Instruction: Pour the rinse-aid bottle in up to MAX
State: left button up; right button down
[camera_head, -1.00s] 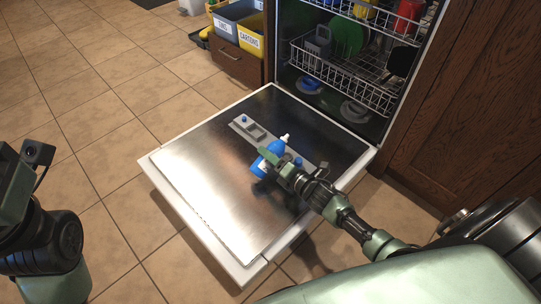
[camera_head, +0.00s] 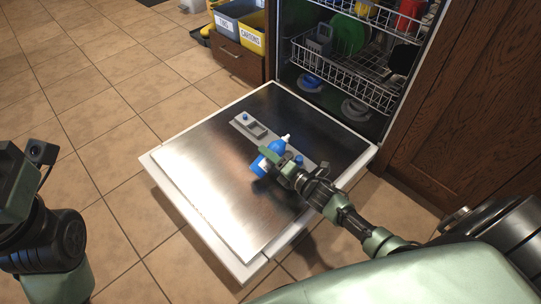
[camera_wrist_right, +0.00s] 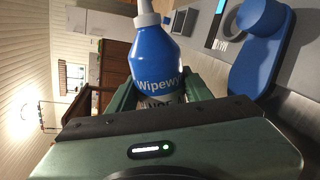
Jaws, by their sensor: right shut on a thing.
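A blue rinse-aid bottle (camera_head: 268,158) with a white nozzle is held above the open dishwasher door, its nozzle toward the upper right. My right gripper (camera_head: 271,161) is shut on it. In the right wrist view the bottle (camera_wrist_right: 158,60) sits between both green fingers, and its label is partly covered. A blue part (camera_head: 298,161) shows beside the bottle. My left gripper (camera_head: 14,185) is only partly visible at the left edge, away from the door.
The steel door (camera_head: 220,185) lies flat and is mostly clear. Dishwasher racks (camera_head: 345,75) with dishes stand behind it. Sorting bins (camera_head: 252,40) are at the back left. A wooden cabinet (camera_head: 460,110) stands to the right. The tiled floor at left is free.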

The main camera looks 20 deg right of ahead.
dwell(0.4)
jog(key=shift+a+f+m, duration=0.15)
jog(key=shift+f+m, duration=0.05)
jog(key=shift+m, duration=0.1)
jog(key=shift+a+f+m, duration=0.15)
jog(key=shift+f+m, duration=0.3)
jog(key=shift+m, duration=0.15)
dwell(6.7)
